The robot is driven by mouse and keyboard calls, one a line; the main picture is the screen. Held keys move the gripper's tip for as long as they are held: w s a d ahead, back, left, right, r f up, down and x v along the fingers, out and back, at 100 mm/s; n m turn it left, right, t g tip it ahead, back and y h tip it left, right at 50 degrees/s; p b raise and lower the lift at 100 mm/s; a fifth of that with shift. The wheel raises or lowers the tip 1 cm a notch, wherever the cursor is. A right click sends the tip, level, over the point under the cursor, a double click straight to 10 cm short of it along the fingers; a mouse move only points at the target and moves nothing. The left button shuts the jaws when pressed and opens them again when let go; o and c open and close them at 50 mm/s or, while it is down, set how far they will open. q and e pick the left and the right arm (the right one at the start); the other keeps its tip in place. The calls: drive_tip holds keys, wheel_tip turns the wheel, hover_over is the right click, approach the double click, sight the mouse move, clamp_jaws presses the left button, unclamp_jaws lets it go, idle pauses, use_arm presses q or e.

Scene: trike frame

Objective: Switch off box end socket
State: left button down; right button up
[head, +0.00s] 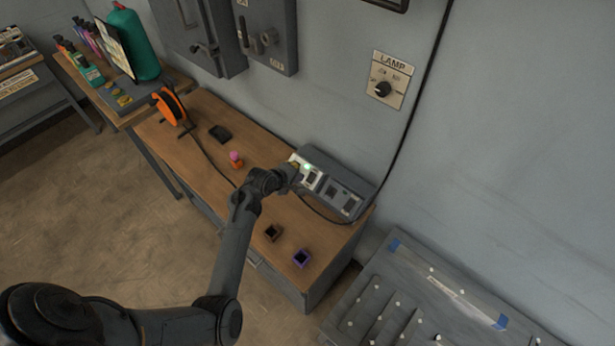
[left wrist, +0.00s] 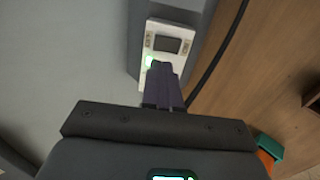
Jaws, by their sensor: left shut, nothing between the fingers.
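The grey box with sockets (head: 343,200) lies on the wooden workbench against the wall. A white end socket panel (head: 308,176) sits at its left end, with a green glow on it. In the left wrist view the white panel (left wrist: 173,34) shows a dark rectangular part, and a green light shines beside my fingertips. My left gripper (head: 298,168) is at this panel, shut and empty. Its fingers (left wrist: 161,68) cover the lower part of the panel; I cannot tell whether they touch it. My right gripper is not in view.
A black cable runs down the wall behind the socket box.

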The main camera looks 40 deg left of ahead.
sight(311, 175)
use_arm(q)
drive_tip(key=x, duration=0.7)
drive_tip(key=shift+w+f+b, duration=0.1)
drive_tip(key=shift+w+b, duration=0.05)
drive_tip(key=shift+b, duration=0.25)
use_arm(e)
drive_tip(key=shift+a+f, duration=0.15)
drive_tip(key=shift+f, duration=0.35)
use_arm(q)
drive_tip(key=shift+a, duration=0.1)
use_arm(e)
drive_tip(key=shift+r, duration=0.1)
